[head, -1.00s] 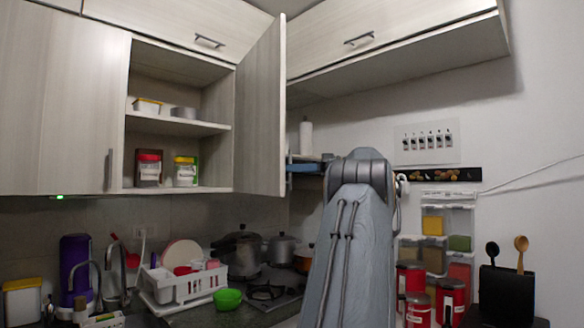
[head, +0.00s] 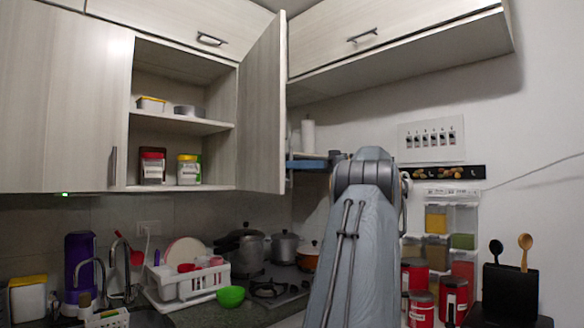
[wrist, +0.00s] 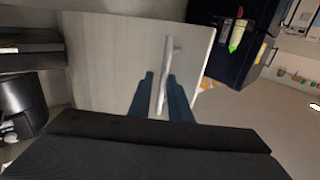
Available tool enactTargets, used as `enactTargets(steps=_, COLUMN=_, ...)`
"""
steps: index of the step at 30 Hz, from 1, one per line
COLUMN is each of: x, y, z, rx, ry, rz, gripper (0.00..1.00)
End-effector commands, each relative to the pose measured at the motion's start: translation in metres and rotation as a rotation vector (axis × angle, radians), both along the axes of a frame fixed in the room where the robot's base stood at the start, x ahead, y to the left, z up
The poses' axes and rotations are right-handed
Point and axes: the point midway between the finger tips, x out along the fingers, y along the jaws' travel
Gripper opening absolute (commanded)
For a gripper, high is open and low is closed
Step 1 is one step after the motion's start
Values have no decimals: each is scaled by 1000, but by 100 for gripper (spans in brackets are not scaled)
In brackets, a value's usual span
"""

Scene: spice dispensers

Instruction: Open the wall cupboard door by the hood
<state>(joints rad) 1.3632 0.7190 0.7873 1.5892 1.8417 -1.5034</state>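The wall cupboard door (head: 262,105) stands swung wide open in the head view, its hinge side at the right of the shelf opening. Its outer face and handle are turned away there. The wrist view shows a pale door panel (wrist: 115,60) with a metal bar handle (wrist: 166,68). My gripper (wrist: 160,76) has its two dark blue fingers on either side of that handle. A gap shows between the fingers and the bar, so they look open. In the head view my gripper is hidden behind my arm.
The open cupboard holds jars (head: 152,168) and tins on its shelves (head: 185,122). A dish rack (head: 185,285), green bowl (head: 231,297) and pots (head: 284,247) stand on the counter below. Red canisters (head: 421,308) and a switch panel (head: 431,138) are at the right.

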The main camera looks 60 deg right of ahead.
Motion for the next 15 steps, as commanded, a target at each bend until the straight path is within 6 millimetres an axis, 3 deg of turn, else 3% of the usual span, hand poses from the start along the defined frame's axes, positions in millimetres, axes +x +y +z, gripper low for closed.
enactTargets(steps=9, x=-45, y=-24, z=-1, rx=0, ry=-1, rz=-2, gripper=17)
enactTargets(steps=15, x=-57, y=-30, z=0, rx=-1, ry=0, rz=0, gripper=17)
